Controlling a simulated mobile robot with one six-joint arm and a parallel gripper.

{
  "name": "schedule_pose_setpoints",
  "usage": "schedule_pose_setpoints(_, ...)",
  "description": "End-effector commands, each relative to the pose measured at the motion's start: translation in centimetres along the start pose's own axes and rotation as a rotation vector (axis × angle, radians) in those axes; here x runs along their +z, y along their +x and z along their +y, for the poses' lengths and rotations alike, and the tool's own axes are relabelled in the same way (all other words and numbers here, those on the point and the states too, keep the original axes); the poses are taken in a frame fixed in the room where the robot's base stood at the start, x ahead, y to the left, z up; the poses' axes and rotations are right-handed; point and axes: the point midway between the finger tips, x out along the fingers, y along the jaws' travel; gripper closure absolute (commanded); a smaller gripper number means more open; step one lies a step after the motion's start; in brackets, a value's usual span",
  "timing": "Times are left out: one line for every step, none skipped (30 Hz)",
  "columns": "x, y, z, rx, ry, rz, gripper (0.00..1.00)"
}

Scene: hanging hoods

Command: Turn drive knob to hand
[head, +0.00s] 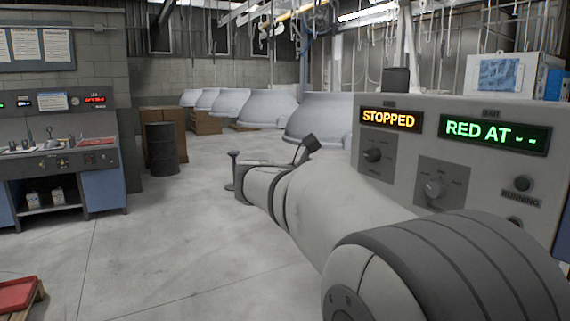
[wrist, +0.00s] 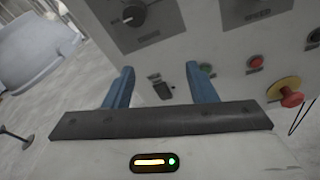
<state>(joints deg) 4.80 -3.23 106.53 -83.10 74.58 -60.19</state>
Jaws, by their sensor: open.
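My gripper (wrist: 159,68) is open and empty, its two blue fingers spread in front of the grey control panel (wrist: 190,55) in the wrist view. A small dark switch (wrist: 161,88) appears between the fingers. In the head view, the panel carries a dark knob (head: 374,155) and a grey knob (head: 435,187) on separate plates. I cannot read which one is the drive knob or where it points. My fingers are not clear there.
The panel shows "STOPPED" (head: 390,118) and "RED AT --" (head: 492,134). The wrist view shows a green button (wrist: 206,68), a red button (wrist: 255,62) and a red emergency stop (wrist: 291,99) on yellow. A black drum (head: 162,148) stands at the left; open floor lies between.

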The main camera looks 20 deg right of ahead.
Motion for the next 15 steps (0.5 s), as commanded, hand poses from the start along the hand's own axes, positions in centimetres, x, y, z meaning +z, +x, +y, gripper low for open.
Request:
schedule_pose_setpoints(0.8,0.2,0.9,0.011,-0.042,-0.057,0.49)
schedule_pose_setpoints(1.4,0.3,1.4,0.016,-0.063,-0.086,0.49)
schedule_pose_setpoints(2.1,0.3,1.9,0.019,-0.088,-0.118,0.49)
schedule_pose_setpoints(2.5,0.3,2.1,0.022,-0.101,-0.137,0.49)
schedule_pose_setpoints(2.8,0.4,2.4,0.024,-0.111,-0.151,0.49)
schedule_pose_setpoints(3.1,0.5,2.5,0.025,-0.121,-0.166,0.49)
schedule_pose_setpoints(3.3,0.7,2.6,0.024,-0.125,-0.172,0.49)
schedule_pose_setpoints(3.4,1.0,2.7,0.023,-0.129,-0.176,0.49)
schedule_pose_setpoints(3.5,1.4,2.7,0.023,-0.131,-0.179,0.49)
schedule_pose_setpoints(3.6,1.9,2.7,0.022,-0.131,-0.179,0.49)
schedule_pose_setpoints(3.7,2.3,2.7,0.022,-0.131,-0.179,0.49)
schedule_pose_setpoints(3.9,3.0,2.7,0.021,-0.130,-0.179,0.49)
schedule_pose_setpoints(4.0,3.5,2.7,0.021,-0.130,-0.178,0.49)
schedule_pose_setpoints(4.1,4.0,2.7,0.021,-0.129,-0.178,0.49)
schedule_pose_setpoints(4.2,4.7,2.8,0.021,-0.129,-0.177,0.49)
